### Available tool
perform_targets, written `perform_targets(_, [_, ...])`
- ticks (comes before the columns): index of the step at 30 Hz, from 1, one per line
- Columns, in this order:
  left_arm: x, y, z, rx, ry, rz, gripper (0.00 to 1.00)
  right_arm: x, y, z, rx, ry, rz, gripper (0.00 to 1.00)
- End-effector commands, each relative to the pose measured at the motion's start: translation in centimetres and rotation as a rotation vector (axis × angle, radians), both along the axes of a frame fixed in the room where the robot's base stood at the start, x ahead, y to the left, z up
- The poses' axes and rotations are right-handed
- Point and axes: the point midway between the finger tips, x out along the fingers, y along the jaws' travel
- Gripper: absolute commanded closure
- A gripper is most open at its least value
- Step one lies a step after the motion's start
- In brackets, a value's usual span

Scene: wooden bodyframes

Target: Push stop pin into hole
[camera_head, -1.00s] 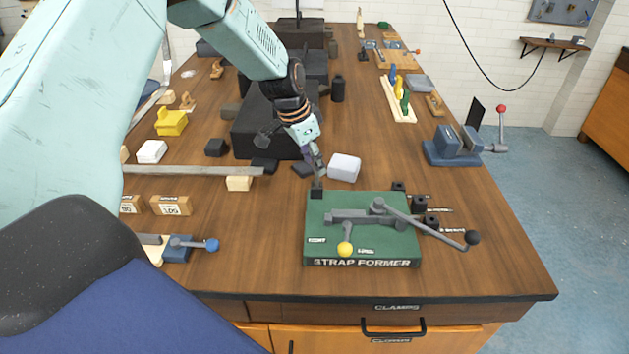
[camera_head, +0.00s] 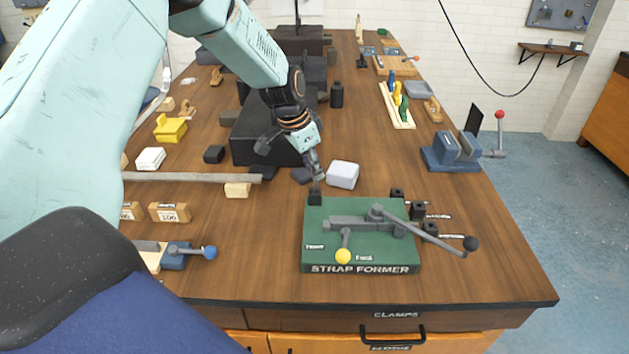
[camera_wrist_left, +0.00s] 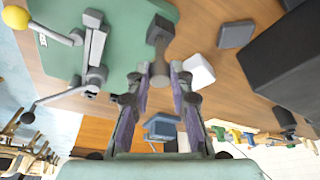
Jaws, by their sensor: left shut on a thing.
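The green strap former (camera_head: 340,255) lies on the bench with a grey lever mechanism on top. A small black block (camera_head: 315,197) stands at its back left corner; it also shows in the left wrist view (camera_wrist_left: 160,30). My left gripper (camera_head: 319,176) is just above and behind this block. In the left wrist view my left gripper (camera_wrist_left: 160,80) is shut on a short grey pin (camera_wrist_left: 160,66), close to the block. The hole is hidden, and I cannot tell whether the pin touches the block. My right gripper is not in view.
A white block (camera_head: 342,174) and a large dark block (camera_head: 262,140) lie near my left gripper. The yellow-knobbed lever (camera_head: 343,255) and black-knobbed lever (camera_head: 470,243) stick out over the strap former. A blue vise (camera_head: 455,150) stands at the right. Bench space right of the white block is clear.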

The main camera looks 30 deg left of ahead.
Motion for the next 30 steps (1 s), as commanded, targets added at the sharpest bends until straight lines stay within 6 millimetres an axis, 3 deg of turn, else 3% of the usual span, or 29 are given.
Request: perform_targets(30, [0.0, 0.0, 1.1, 0.000, -0.001, 0.000, 1.00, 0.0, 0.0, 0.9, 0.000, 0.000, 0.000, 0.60])
